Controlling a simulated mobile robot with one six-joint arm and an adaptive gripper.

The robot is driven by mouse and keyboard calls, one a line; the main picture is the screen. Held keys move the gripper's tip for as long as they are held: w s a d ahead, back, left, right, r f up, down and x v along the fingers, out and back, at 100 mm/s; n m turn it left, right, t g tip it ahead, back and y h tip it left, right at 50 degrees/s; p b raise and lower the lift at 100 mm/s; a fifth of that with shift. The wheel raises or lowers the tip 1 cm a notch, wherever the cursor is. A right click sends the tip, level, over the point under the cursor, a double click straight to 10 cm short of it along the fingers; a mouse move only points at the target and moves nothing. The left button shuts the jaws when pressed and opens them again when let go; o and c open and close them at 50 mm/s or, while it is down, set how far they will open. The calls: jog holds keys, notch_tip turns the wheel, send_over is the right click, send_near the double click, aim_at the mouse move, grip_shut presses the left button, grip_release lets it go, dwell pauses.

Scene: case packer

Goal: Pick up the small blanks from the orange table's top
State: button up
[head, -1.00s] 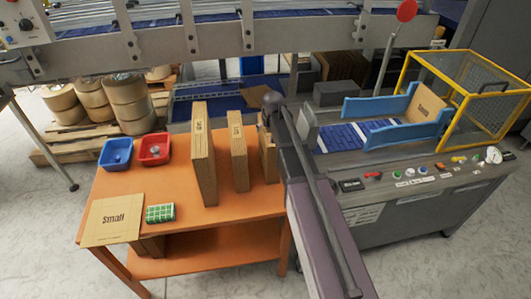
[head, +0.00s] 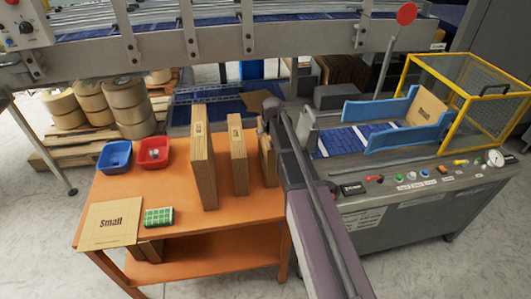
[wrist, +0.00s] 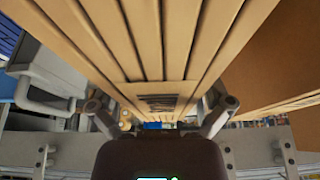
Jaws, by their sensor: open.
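The orange table (head: 240,207) stands at centre left in the head view. Three upright bundles of brown blanks stand on it: a tall one (head: 204,165), a middle one (head: 239,160) and a right one (head: 268,165) partly hidden by my arm. Their printed labels are too small to read. A flat sheet marked "Small" (head: 110,222) lies at the table's front left. In the wrist view my gripper (wrist: 160,105) is open, with its fingers apart on either side of a bundle's layered edges (wrist: 155,50). I cannot tell whether they touch it. The head view hides the fingers.
A conveyor (head: 220,38) runs along the back.

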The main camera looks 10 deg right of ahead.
jog(key=shift+f, duration=0.25)
dwell(0.4)
jog(key=c, duration=1.1)
jog(key=shift+r, duration=0.2)
jog(key=shift+c, duration=0.2)
notch_tip(320, 180, up, 3)
jog(key=p, duration=0.3)
jog(key=shift+r, duration=0.1)
jog(key=s+d+r+p, duration=0.1)
jog(key=s+d, duration=0.3)
jog(key=s, duration=0.3)
jog(key=s+d+r+p, duration=0.1)
jog(key=s+d, duration=0.2)
jog(key=s, duration=0.4)
jog(key=shift+d, duration=0.4)
